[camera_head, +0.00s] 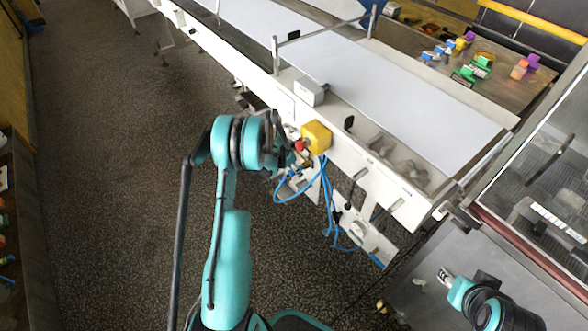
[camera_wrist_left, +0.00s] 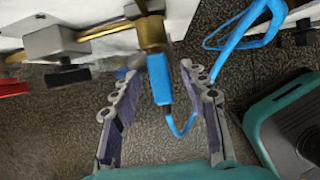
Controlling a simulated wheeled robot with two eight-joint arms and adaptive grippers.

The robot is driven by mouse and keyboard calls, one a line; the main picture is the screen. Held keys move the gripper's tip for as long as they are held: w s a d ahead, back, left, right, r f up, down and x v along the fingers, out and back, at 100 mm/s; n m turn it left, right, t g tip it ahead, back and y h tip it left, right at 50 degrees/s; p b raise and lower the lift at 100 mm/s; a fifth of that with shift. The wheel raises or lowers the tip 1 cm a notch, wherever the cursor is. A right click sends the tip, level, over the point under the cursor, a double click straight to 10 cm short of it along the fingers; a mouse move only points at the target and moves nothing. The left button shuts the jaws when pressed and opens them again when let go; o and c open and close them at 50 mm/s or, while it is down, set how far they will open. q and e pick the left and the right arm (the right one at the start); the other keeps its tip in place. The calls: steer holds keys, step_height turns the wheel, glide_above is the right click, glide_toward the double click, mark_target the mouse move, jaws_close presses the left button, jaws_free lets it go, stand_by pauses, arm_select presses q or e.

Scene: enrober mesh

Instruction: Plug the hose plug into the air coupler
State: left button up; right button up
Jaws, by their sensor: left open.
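In the left wrist view, the blue hose plug (camera_wrist_left: 160,78) sits end-on against the lower end of the brass air coupler (camera_wrist_left: 150,30). They look in line and touching; how deep the plug sits cannot be seen. My left gripper (camera_wrist_left: 162,92) is open, with one finger on each side of the plug and a gap to both. A thin blue hose (camera_wrist_left: 183,125) runs from the plug and loops up to the right. In the head view, my left arm mostly hides its gripper beside the coupler; the blue hose (camera_head: 293,195) shows there. My right gripper (camera_head: 445,277) is small at lower right.
The conveyor frame (camera_head: 360,165) with a yellow box (camera_head: 316,137) and red knob (camera_head: 301,146) stands just above the left gripper. A grey valve block (camera_wrist_left: 55,43) lies left of the coupler. Open speckled floor (camera_head: 110,160) lies left of my left arm.

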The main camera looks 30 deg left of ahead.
arm_select(q)
steer(key=v, duration=1.2)
